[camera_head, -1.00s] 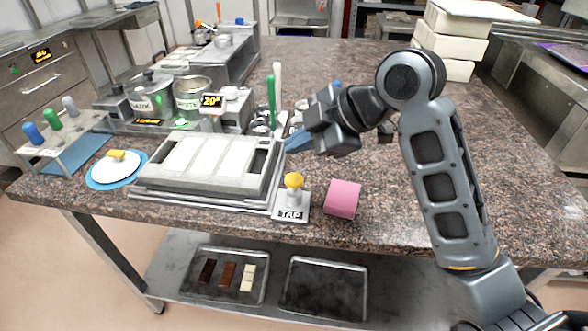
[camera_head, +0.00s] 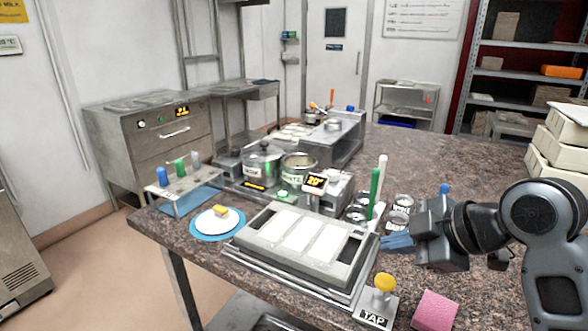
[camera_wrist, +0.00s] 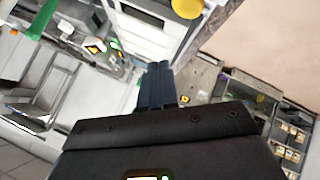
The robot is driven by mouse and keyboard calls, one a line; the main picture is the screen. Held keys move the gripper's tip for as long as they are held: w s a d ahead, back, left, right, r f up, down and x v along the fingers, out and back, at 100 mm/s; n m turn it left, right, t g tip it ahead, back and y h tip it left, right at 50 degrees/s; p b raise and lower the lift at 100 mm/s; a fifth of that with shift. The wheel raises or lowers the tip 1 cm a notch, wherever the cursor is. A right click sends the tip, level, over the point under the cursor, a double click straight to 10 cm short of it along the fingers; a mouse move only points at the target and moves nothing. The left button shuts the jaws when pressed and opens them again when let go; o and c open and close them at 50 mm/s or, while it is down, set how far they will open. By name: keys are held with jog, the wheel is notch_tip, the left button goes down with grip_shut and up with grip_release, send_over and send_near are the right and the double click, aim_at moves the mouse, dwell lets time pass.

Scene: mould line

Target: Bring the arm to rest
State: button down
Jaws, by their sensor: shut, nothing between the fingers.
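My gripper (camera_head: 397,242) is at the right of the head view, with its blue fingers together and empty. It hangs above the granite worktop (camera_head: 420,155), just right of the grey mould (camera_head: 300,238) with its white filled bars. In the wrist view the shut blue fingers (camera_wrist: 156,86) point away from the camera, with part of the mould (camera_wrist: 150,28) beyond them. My arm is bent, its elbow at the right edge of the head view.
The yellow-knobbed TAP block (camera_head: 376,305) and a pink block (camera_head: 434,312) stand in front of my gripper. A green-handled tool (camera_head: 374,190) and small labelled tins (camera_head: 401,202) stand close on its left. Pots (camera_head: 262,160) stand further back. The worktop behind is mostly clear.

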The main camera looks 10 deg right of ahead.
jog(key=s+a+f+m+t+h, duration=0.1)
jog(key=s+a+f+m+t, duration=0.25)
jog(key=s+f+m, duration=0.3)
jog(key=s+a+f+m+t+h, duration=0.2)
jog(key=s+a+f+m, duration=0.25)
jog(key=s+m, duration=0.3)
jog(key=s+d+r+m+h, duration=0.1)
jog(key=s+d, duration=0.3)
jog(key=s, duration=0.9)
jog(key=s+d+r+t+h, duration=0.1)
jog(key=s+d, duration=0.3)
jog(key=s, duration=0.8)
jog(key=shift+s+r+m, duration=0.35)
jog(key=shift+r+m, duration=0.05)
jog(key=shift+r, duration=0.1)
jog(key=shift+t, duration=0.25)
